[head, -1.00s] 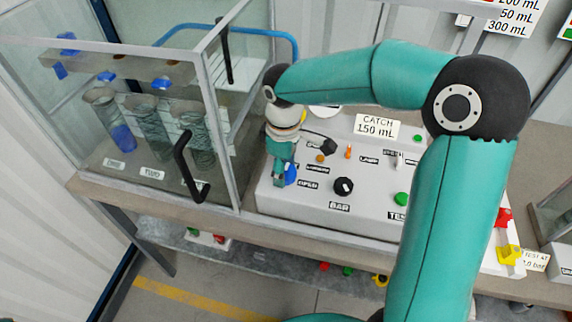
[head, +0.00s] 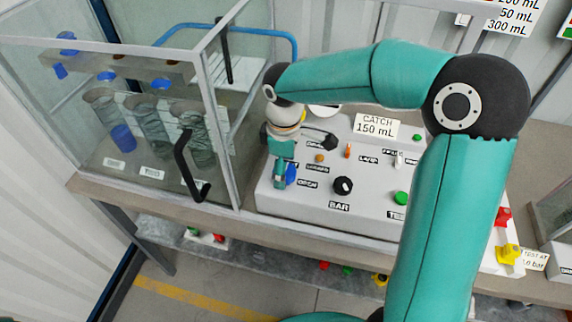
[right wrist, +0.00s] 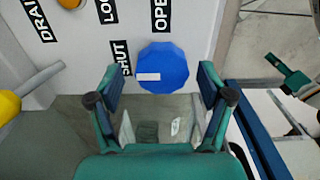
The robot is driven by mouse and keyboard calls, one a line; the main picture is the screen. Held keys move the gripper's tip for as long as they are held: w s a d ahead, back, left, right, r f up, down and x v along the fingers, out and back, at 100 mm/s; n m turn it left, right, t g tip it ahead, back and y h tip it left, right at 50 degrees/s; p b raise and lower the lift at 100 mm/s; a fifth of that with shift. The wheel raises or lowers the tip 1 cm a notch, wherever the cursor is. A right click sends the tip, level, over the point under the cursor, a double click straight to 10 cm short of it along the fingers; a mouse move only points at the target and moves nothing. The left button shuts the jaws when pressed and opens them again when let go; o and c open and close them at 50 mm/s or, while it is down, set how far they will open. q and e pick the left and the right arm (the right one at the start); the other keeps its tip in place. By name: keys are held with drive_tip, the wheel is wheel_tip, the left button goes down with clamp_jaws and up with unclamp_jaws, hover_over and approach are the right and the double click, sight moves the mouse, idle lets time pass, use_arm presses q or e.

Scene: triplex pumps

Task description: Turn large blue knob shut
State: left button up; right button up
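The large blue knob (right wrist: 165,65) sits on the white panel and shows between my right gripper's fingertips in the right wrist view. Its white pointer mark lies on its left part, pointing left toward the SHUT label (right wrist: 120,58). The OPEN label (right wrist: 160,14) is above the knob in that view. My right gripper (right wrist: 159,76) is open, one finger on each side of the knob, with visible gaps. In the head view the knob (head: 291,174) is partly hidden behind the right gripper (head: 281,184). My left gripper is not in view.
A black knob (head: 343,186) and a green button (head: 401,198) are on the same panel. A glass case (head: 225,125) with a black handle (head: 186,165) stands close left of the gripper. The CATCH 150 mL sign (head: 376,126) stands behind.

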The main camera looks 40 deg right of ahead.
wheel_tip(320, 180, up, 12)
idle(0.7)
idle(0.4)
